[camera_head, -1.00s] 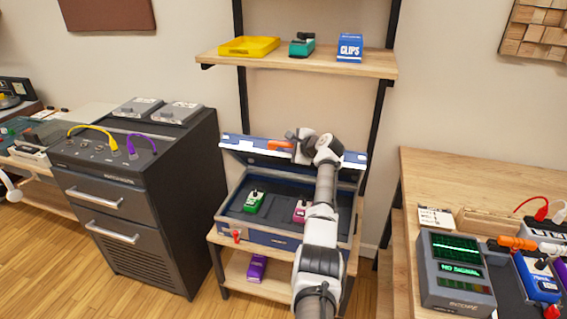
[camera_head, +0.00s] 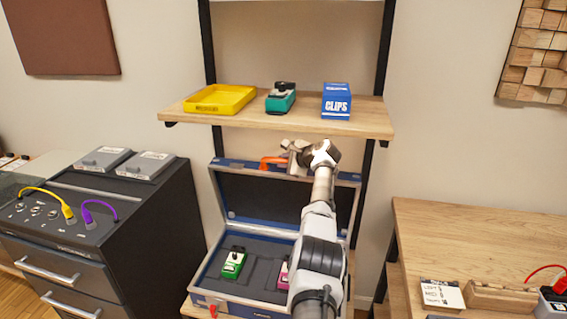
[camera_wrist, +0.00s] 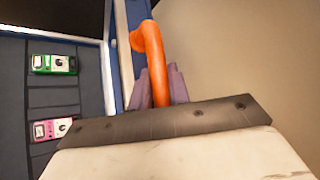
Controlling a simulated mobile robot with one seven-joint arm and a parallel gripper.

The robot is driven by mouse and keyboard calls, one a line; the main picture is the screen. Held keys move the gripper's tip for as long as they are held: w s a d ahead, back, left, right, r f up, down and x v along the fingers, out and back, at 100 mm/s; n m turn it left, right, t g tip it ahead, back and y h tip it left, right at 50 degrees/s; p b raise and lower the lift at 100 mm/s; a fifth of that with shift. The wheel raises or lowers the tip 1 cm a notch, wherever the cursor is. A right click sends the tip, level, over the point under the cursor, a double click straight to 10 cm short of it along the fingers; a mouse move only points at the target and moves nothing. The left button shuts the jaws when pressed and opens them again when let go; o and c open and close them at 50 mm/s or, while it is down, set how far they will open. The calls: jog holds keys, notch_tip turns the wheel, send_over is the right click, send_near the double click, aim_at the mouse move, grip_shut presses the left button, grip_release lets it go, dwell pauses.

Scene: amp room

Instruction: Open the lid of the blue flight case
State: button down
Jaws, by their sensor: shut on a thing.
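The blue flight case (camera_head: 240,307) stands on the lower rack with its lid (camera_head: 265,197) swung up, its dark lining facing me. An orange handle (camera_head: 270,163) is on the lid's top edge. My gripper (camera_head: 290,158) is at that edge, shut on the orange handle; the wrist view shows the handle (camera_wrist: 150,50) between my fingers (camera_wrist: 158,88). Inside the case lie a green pedal (camera_head: 233,263) and a pink pedal (camera_head: 283,275), the pink one partly hidden by my arm. Both pedals also show in the wrist view.
A wooden shelf (camera_head: 230,117) sits just above the lid, holding a yellow tray (camera_head: 220,101), a teal pedal (camera_head: 281,98) and a blue CLIPS box (camera_head: 337,101). A dark cabinet (camera_head: 135,225) stands left. A wooden table (camera_head: 480,240) stands right.

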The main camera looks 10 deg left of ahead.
jog(key=shift+w, duration=0.2)
dwell(0.3)
jog(key=c, duration=1.3)
grip_release()
jog(key=shift+s+d+r, duration=0.1)
jog(key=shift+d, duration=0.05)
jog(key=shift+b+v, duration=1.1)
jog(key=shift+v, duration=2.5)
